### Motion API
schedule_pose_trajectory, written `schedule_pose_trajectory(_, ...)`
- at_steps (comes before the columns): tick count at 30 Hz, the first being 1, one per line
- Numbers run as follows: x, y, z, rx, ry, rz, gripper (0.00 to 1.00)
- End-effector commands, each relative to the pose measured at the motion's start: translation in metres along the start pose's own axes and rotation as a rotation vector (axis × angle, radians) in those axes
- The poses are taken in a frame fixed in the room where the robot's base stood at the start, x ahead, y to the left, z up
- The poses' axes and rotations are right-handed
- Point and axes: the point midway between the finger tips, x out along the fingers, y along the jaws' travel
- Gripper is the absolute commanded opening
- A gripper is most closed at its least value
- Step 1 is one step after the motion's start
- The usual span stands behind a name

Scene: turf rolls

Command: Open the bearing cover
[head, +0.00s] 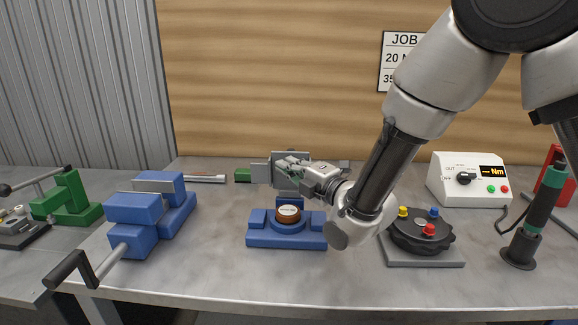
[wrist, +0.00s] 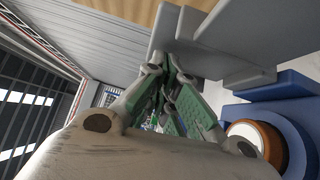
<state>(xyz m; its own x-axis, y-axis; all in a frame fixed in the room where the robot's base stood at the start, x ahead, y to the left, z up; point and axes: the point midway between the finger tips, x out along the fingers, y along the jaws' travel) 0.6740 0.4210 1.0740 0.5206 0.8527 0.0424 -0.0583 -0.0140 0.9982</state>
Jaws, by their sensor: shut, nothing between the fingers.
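A blue bearing block (head: 286,242) sits on the bench in the middle of the head view. A round brown bearing with a pale top (head: 288,213) rests in it, uncovered. A grey plate with side tabs (head: 260,173), apparently the bearing cover, stands upright behind the block. My gripper (head: 284,163) points left in front of this plate, above the bearing, with its fingers shut and empty. In the wrist view the green-padded fingers (wrist: 172,88) are close beside the grey plate (wrist: 236,32); whether they touch is unclear. The bearing (wrist: 257,138) shows at lower right.
A blue vise (head: 135,219) stands left, with a green clamp (head: 72,203) beyond it. Right are a black fixture with coloured knobs (head: 422,232), a torque meter (head: 468,182) and a green-black driver (head: 533,222). The bench front (head: 215,277) is clear.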

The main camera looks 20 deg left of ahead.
Motion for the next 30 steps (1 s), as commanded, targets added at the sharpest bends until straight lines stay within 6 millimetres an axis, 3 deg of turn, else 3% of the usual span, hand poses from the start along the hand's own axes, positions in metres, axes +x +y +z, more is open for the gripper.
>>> schedule_pose_trajectory(7, 0.003, 0.002, 0.003, 0.019, 0.0, -0.017, 0.0)
schedule_pose_trajectory(15, 0.019, 0.004, 0.02, 0.087, -0.002, -0.087, 0.0)
schedule_pose_trajectory(30, 0.022, 0.006, 0.021, 0.086, -0.001, -0.085, 0.0)
